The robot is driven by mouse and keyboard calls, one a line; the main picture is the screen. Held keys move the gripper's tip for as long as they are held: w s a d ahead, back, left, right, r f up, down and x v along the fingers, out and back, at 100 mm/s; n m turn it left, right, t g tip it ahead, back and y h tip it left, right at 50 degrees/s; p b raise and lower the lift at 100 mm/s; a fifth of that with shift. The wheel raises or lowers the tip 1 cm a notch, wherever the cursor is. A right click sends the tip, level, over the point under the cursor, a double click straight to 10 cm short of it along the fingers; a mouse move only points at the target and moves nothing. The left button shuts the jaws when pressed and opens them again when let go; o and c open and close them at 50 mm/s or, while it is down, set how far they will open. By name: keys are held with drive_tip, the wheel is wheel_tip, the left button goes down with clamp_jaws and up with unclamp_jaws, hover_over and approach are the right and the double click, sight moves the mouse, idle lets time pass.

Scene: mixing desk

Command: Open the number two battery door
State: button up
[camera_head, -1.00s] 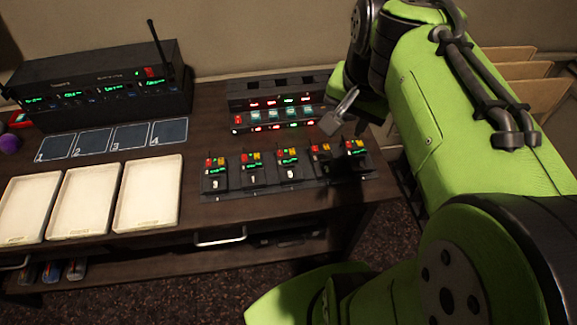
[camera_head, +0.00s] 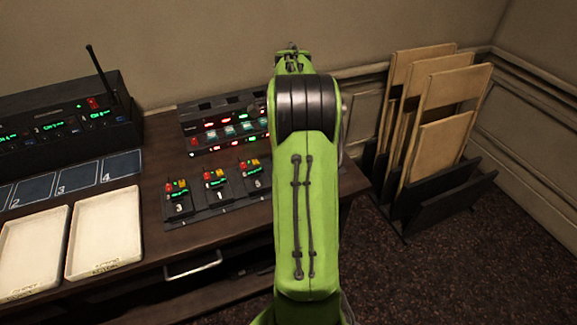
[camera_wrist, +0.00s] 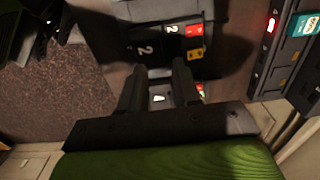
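The number two pack (camera_wrist: 172,40) shows in the wrist view, a dark unit with red and yellow parts and a white "2" on it. A second "2" marks the dark face (camera_wrist: 143,48) nearer its left side; I cannot tell whether this is the battery door or whether the door is open. My gripper (camera_wrist: 157,75) has its two dark fingers apart with nothing clearly held. The fingers are close to the number two pack; contact cannot be told. In the head view my arm hides the gripper and this pack.
Several other packs (camera_head: 217,183) stand in a row on the desk, left of my arm. Behind them is a lit rack unit (camera_head: 222,126). White trays (camera_head: 104,232) and numbered blue pads (camera_head: 77,181) lie further left. Folded wooden panels (camera_head: 437,125) stand in a rack at right.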

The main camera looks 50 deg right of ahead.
wheel_tip(320, 180, down, 6)
drive_tip(key=shift+f+b, duration=0.1)
drive_tip(key=shift+b, duration=0.8)
clamp_jaws()
